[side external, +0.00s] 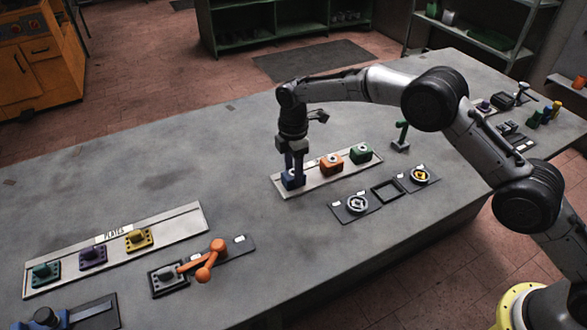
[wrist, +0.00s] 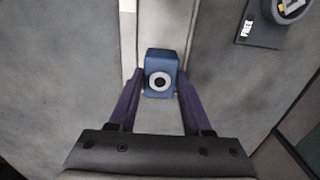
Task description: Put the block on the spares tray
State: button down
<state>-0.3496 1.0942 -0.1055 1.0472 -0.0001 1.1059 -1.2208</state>
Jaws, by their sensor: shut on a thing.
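A blue block (side external: 292,183) with a pale ring and dark centre on its face is between the fingers of my gripper (side external: 293,174). It sits at the left end of a long pale tray (side external: 312,178), and I cannot tell whether it touches the tray. In the wrist view my gripper (wrist: 160,90) is shut on the blue block (wrist: 163,60), one finger on each side. An orange block (side external: 331,165) and a green block (side external: 361,154) stand farther along the same tray. No label reading spares is legible.
In front of that tray are dark pads with round parts (side external: 357,204) (side external: 420,176) and an empty square frame (side external: 388,191). A tray labelled PLATES (side external: 110,250) lies at the left, beside an orange-handled fixture (side external: 205,262). A green post (side external: 402,135) stands behind. The table's middle is clear.

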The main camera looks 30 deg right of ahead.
jog(key=shift+c, duration=1.3)
grip_release()
jog(key=shift+f, duration=0.1)
notch_tip(320, 180, up, 14)
jog(key=shift+d+f, duration=0.1)
